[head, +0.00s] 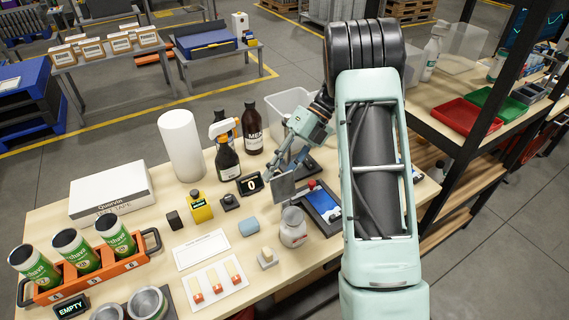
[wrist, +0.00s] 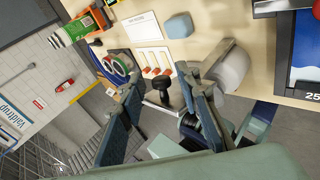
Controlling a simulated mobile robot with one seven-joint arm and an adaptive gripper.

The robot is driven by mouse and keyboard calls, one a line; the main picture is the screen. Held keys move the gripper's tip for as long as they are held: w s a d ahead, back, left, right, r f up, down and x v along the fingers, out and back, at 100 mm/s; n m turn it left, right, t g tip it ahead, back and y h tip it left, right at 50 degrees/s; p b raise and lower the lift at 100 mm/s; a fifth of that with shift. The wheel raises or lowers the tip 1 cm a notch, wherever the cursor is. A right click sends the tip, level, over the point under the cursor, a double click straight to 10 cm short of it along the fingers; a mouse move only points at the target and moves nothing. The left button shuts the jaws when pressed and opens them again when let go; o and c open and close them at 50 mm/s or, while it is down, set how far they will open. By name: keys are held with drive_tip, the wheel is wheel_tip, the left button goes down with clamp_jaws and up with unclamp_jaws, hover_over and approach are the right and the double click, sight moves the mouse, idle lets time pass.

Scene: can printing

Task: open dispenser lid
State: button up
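A pale, rounded dispenser jar (head: 293,230) with a grey top stands near the table's front edge. It appears that the same pale jar (wrist: 231,66) shows beside the right finger in the wrist view. My gripper (head: 287,168) is above and behind the jar in the head view. A grey square plate (head: 283,187) is just below the fingers; I cannot tell whether it is a lid or touches them. In the wrist view my fingers (wrist: 163,85) are spread apart. A dark knob-like part (wrist: 163,92) shows between them, with no clear grip on it.
An orange rack (head: 100,277) holds cans at left. A shelf (head: 450,120) borders the right.

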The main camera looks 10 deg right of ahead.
drive_tip(key=v, duration=1.1)
drive_tip(key=shift+d+r, duration=0.25)
